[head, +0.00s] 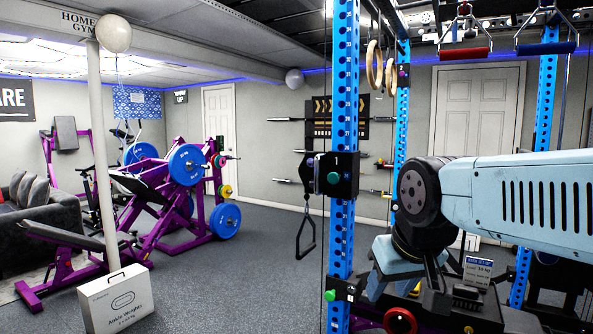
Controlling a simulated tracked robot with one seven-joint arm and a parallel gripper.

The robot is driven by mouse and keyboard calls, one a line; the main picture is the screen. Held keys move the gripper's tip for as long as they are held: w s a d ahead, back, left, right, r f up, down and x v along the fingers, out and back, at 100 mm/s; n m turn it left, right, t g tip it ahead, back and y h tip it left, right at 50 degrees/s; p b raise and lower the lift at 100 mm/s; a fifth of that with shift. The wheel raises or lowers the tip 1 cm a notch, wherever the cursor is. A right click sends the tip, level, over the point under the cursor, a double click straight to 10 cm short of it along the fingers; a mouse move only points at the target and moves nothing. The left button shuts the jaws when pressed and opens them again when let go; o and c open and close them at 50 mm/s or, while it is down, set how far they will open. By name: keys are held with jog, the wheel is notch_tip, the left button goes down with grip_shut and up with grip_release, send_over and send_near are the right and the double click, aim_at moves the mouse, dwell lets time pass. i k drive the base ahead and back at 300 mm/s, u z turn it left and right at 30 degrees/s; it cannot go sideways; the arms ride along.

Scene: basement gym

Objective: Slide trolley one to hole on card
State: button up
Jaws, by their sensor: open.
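Trolley one (337,175) is a black block marked "1" with a round green knob. It sits around the blue numbered upright (344,95), about halfway up in the head view. A strap handle (305,235) hangs below it at the left. The card (478,271) is small, white with a blue heading, and stands low at the right behind my arm; its hole number is too small to read surely. My gripper (432,285) points down at lower right, right of the upright and below trolley one, apart from it. Its fingers are hard to make out against dark parts.
A second black block (346,289) with a green knob sits low on the same upright. Another blue upright (402,110) stands behind. Wooden rings (374,66) and red and blue handles hang above. A white ankle-weights box (117,300) stands at lower left. The floor at centre left is clear.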

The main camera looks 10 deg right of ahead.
aim_at(324, 173)
jog(key=u, duration=0.25)
jog(key=i, duration=1)
jog(key=z, duration=0.4)
